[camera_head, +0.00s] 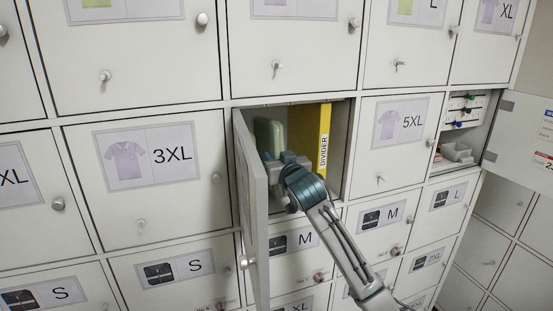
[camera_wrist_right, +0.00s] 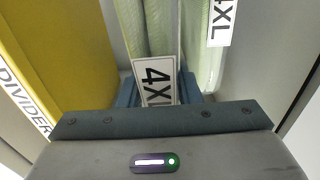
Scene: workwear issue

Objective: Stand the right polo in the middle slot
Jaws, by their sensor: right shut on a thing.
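My right gripper (camera_head: 283,160) reaches into the open compartment. It is shut on a pale green polo (camera_wrist_right: 146,30) with a 4XL tag (camera_wrist_right: 156,80), seen between the fingers in the right wrist view. A second pale green polo (camera_wrist_right: 204,50), also tagged 4XL, stands beside it, on the side away from the divider. In the head view pale green polo (camera_head: 268,132) shows upright behind the gripper, partly hidden. A yellow divider (camera_head: 324,138) stands upright to the right of the gripper. The slot floors are hidden by my gripper. My left gripper is out of view.
The compartment's door (camera_head: 252,210) hangs open on the left, close to my gripper. Closed lockers with knobs surround it, such as the 3XL door (camera_head: 150,215) and the 5XL door (camera_head: 405,170). Another compartment (camera_head: 457,150) at the right is open, its door (camera_head: 520,140) swung right.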

